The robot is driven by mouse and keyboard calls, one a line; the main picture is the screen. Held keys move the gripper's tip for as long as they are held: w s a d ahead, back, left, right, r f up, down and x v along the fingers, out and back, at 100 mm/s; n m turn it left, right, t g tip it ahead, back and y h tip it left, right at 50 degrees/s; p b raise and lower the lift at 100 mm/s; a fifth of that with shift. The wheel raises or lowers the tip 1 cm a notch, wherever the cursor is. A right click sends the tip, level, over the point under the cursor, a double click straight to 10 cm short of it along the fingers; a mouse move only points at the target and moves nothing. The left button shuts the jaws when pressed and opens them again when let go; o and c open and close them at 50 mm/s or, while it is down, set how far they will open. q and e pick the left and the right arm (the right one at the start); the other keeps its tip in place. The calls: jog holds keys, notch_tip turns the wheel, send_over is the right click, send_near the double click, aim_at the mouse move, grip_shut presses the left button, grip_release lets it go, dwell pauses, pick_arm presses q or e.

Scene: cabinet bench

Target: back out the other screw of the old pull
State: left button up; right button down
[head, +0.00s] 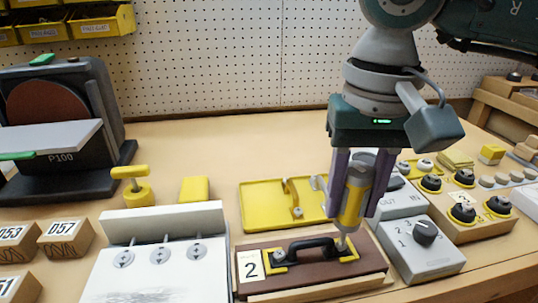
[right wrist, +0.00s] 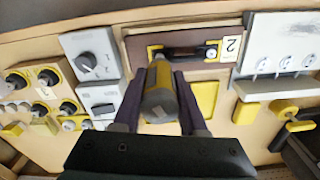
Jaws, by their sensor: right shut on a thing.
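My right gripper (head: 352,205) is shut on a yellow and grey screwdriver (head: 355,195), held nearly upright, its tip pointing down. The tip is at the right end of the black old pull (head: 312,243); whether it sits in the screw there cannot be told, as the tool hides it. The pull lies on a brown drawer front (head: 317,266) marked 2, with yellow pieces at both ends. A grey round detail (head: 280,254) shows at the pull's left end. In the right wrist view the screwdriver (right wrist: 160,95) is between the fingers, in front of the pull (right wrist: 185,52). My left gripper is not seen.
A yellow tray (head: 262,210) with small parts lies behind the drawer front. A white panel with several screws (head: 160,262) stands left. A grey knob box (head: 430,255) and a board of black knobs (head: 465,213) are close on the right. A sander (head: 62,130) stands far left.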

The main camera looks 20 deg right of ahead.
aim_at(361, 170)
jog(key=shift+d, duration=0.1)
jog(key=shift+s+r+p, duration=0.1)
jog(key=shift+r+p, duration=0.4)
jog(key=shift+r, duration=0.05)
jog(key=shift+r+p, duration=1.35)
jog(key=shift+r, duration=1)
jog(key=shift+r, duration=0.15)
